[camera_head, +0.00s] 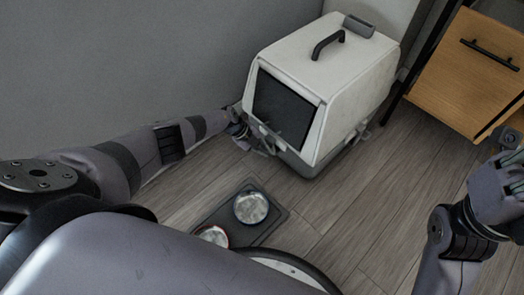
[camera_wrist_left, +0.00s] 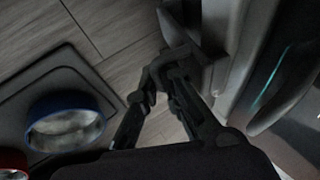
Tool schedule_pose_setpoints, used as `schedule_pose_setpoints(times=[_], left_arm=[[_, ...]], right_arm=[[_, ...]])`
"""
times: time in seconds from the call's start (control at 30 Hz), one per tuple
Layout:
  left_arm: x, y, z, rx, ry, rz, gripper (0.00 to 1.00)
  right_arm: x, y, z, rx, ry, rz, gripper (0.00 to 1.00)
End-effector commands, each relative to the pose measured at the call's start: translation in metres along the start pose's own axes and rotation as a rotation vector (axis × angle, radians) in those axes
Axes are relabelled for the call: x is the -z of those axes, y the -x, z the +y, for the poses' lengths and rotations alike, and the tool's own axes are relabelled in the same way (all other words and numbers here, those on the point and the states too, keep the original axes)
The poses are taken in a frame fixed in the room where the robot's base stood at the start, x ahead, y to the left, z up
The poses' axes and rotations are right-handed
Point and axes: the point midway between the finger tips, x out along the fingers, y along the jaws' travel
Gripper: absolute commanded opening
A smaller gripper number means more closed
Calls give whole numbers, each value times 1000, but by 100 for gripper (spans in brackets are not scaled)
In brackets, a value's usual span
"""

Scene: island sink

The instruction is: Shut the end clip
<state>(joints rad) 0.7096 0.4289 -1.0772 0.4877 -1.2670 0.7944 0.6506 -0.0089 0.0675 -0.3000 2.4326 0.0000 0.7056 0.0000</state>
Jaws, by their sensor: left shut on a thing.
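A pet carrier with a white shell (camera_head: 330,70), a grey base and a dark front door (camera_head: 283,107) stands on the floor by the wall. My left gripper (camera_head: 258,143) is low at the carrier's front left corner. In the left wrist view its fingers (camera_wrist_left: 165,85) are shut on a dark grey clip (camera_wrist_left: 185,57) that sticks out from the carrier's base. The fingers partly hide the clip. My right gripper (camera_head: 500,182) is at the right edge, away from the carrier; its jaw opening is unclear.
A dark mat (camera_head: 270,235) with two bowls, one blue-rimmed (camera_wrist_left: 65,122) and one red-rimmed (camera_head: 213,235), lies in front of the carrier. A wooden cabinet (camera_head: 465,75) stands at the right. Bare floor (camera_head: 360,215) lies between the mat and my right arm.

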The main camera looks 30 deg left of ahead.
Motion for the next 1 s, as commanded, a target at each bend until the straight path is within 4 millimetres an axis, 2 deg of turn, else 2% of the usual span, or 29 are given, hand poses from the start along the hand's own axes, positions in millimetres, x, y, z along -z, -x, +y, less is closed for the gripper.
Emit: schedule_pose_setpoints(times=[0.4, 0.93, 0.97, 1.0], left_arm=[[-1, 6, -17, 4, 0, -5, 0], [0, 6, -21, 8, 0, -5, 0], [0, 6, -21, 8, 0, -5, 8], [0, 6, -21, 8, -1, -5, 11]], right_arm=[[-1, 2, 0, -4, -2, -12, 16], [-1, 2, 0, -4, -2, -12, 16], [-1, 2, 0, -4, -2, -12, 16], [-1, 2, 0, -4, -2, -12, 16]])
